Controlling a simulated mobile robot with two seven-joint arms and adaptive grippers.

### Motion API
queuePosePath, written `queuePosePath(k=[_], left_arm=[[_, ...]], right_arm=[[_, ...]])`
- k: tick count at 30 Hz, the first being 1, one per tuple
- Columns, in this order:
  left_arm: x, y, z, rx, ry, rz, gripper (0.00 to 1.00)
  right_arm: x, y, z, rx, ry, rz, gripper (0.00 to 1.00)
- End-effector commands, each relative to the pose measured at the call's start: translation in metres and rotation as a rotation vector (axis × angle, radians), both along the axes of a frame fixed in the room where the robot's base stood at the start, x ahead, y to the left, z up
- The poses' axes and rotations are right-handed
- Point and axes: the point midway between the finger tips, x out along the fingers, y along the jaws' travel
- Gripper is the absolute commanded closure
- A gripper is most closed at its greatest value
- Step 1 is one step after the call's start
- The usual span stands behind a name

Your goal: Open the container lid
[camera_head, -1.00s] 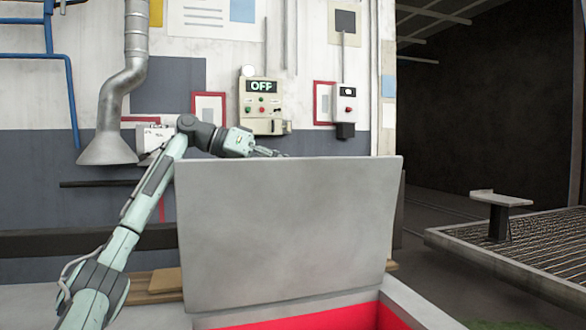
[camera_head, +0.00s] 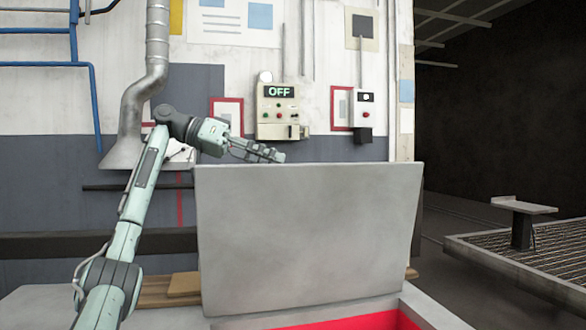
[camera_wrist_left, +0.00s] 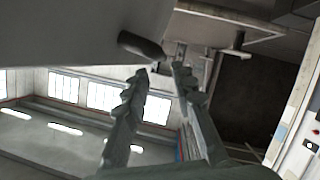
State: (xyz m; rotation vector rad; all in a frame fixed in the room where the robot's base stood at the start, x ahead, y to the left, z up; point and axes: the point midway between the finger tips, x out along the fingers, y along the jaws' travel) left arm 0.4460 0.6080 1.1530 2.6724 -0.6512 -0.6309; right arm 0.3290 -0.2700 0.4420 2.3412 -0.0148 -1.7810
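The container's grey lid (camera_head: 305,240) stands raised, nearly upright, in the head view. Below it the container's red inside (camera_head: 350,322) shows at the bottom edge of the picture. My left gripper (camera_head: 272,155) is just above the lid's top edge, toward its left part, with its fingers apart. In the left wrist view, the two fingers of my left gripper (camera_wrist_left: 160,70) have a gap between them and hold nothing. A grey surface, seemingly the lid (camera_wrist_left: 60,30), fills the upper left there, with a dark rounded piece (camera_wrist_left: 141,45) near the fingertips. My right gripper is out of view.
A control box reading OFF (camera_head: 279,110) and a smaller box (camera_head: 365,112) hang on the wall behind. A metal duct (camera_head: 140,100) runs down behind my left arm. A mesh platform (camera_head: 530,255) lies at the right, with open dark floor before it.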

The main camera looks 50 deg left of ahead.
Motion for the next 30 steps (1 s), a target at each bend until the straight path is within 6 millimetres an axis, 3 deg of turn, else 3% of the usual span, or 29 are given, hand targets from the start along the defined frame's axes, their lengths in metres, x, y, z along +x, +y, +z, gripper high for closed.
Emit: queuePosePath(k=[9, 26, 30], left_arm=[[-0.019, 0.012, 0.008, 0.001, 0.000, 0.000, 0.74], [-0.019, 0.012, 0.007, 0.001, 0.003, 0.001, 0.74], [-0.007, 0.018, -0.006, 0.013, 0.043, 0.043, 0.74]], right_arm=[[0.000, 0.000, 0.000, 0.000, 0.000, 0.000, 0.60], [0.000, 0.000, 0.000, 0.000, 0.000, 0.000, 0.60], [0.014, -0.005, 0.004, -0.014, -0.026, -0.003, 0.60]])
